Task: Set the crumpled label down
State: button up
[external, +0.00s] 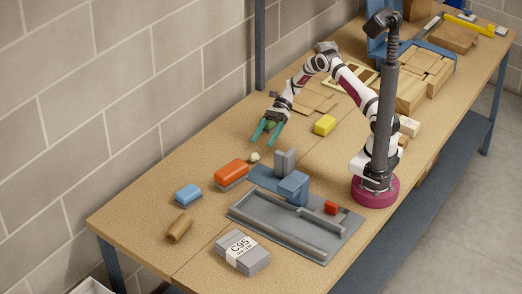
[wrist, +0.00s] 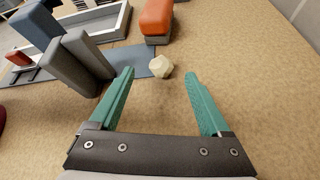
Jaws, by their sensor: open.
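A small crumpled cream ball, which looks like the crumpled label (external: 253,157), lies on the wooden table (external: 170,160). In the wrist view the label (wrist: 160,66) is just beyond the fingertips, roughly centred between them, beside the edge of a blue-grey mat (wrist: 138,60). My gripper (external: 267,141) has teal fingers and points down at the table, a little behind and to the right of the label in the external view. The gripper (wrist: 160,75) is open, with nothing between its fingers. The label is apart from both fingers.
An orange-topped block (external: 231,172) and upright grey block (external: 285,162) stand near the label. A blue block (external: 294,187) and grey tray (external: 240,212) lie nearer the front. Bare table lies left of the gripper.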

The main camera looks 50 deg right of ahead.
jog(key=v, duration=0.5)
jog(key=shift+d+r, duration=0.1)
jog(key=shift+d, duration=0.2)
jog(key=shift+d+r, duration=0.15)
jog(key=shift+r, duration=0.2)
jog(key=s+a+r+n+g+h, duration=0.1)
jog(key=s+a+r+n+h, duration=0.25)
jog(key=s+r, duration=0.3)
jog(key=s+a+r+n+g+h, duration=0.1)
jog(key=s+a+r+n+h, duration=0.1)
jog(key=s+r+n, duration=0.35)
jog(key=s+r+n+t+h, duration=0.2)
jog(key=s+n+h, duration=0.3)
jog(key=s, duration=1.4)
jog(key=shift+d+r+n+t, duration=0.3)
jog(key=shift+d+r+n, duration=0.1)
jog(key=shift+d+n, duration=0.1)
dwell(1.3)
